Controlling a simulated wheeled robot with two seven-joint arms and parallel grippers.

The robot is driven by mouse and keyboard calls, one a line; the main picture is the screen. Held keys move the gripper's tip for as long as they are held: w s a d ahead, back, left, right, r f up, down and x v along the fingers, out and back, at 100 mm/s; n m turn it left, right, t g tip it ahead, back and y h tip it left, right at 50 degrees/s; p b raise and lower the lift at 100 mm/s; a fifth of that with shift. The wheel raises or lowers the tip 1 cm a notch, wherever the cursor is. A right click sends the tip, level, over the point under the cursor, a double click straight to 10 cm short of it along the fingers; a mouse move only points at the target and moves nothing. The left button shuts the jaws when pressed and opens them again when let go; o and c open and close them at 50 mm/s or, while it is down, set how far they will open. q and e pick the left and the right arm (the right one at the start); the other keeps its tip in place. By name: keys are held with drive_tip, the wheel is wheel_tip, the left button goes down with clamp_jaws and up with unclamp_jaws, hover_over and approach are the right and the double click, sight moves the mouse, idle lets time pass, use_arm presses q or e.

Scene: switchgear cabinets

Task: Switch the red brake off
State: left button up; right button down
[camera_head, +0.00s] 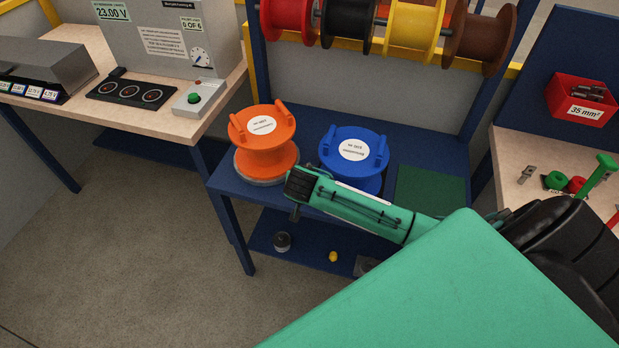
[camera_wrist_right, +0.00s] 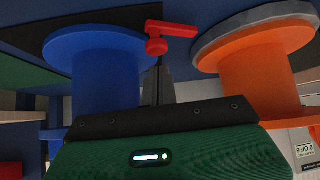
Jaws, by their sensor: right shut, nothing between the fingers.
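The red brake (camera_wrist_right: 170,36) is a small lever with a round knob end, seen in the right wrist view between the blue spool (camera_wrist_right: 95,75) and the orange spool (camera_wrist_right: 260,80). Its arm points right in that view, toward the orange spool. My right gripper (camera_wrist_right: 159,62) is shut and empty, its fingertips just below the knob end in that view. I cannot tell whether they touch it. My left gripper is not in view.
The orange spool (camera_head: 265,140) and blue spool (camera_head: 352,158) stand on the blue bench (camera_head: 300,118) close to my right gripper. A rack of wire reels (camera_head: 345,25) is above. A test table (camera_head: 150,120) stands left, another table with a red bin (camera_head: 580,98) right.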

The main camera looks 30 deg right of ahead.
drive_tip(key=shift+x, duration=1.55)
